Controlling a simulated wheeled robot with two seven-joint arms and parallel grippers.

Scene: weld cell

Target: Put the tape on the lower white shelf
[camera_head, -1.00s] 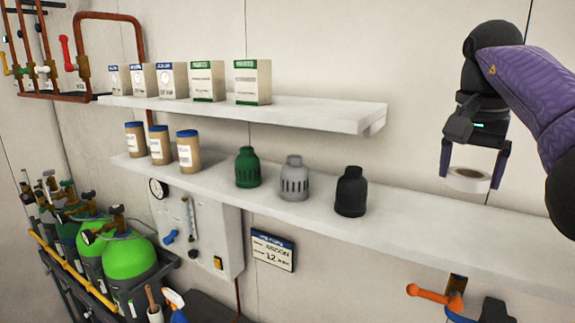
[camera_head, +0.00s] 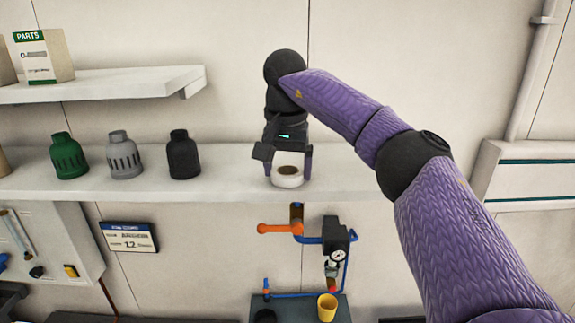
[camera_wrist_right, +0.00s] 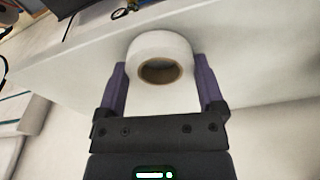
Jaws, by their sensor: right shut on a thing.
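The tape (camera_head: 287,181), a white roll with a brown core, is at the lower white shelf (camera_head: 345,181), to the right of the black cap. My right gripper (camera_head: 290,172) is shut on the tape, with one finger on each side of the roll. The right wrist view also shows the tape (camera_wrist_right: 160,48) between the purple fingers of the gripper (camera_wrist_right: 162,78), with the white shelf surface behind it. Whether the roll touches the shelf or hangs just above it, I cannot tell. My left gripper is not in view.
Green (camera_head: 68,156), grey (camera_head: 123,155) and black (camera_head: 184,156) caps stand on the lower shelf to the left. The upper shelf (camera_head: 120,82) ends left of my gripper. The lower shelf is clear right of the tape. An orange-handled valve (camera_head: 279,228) is below.

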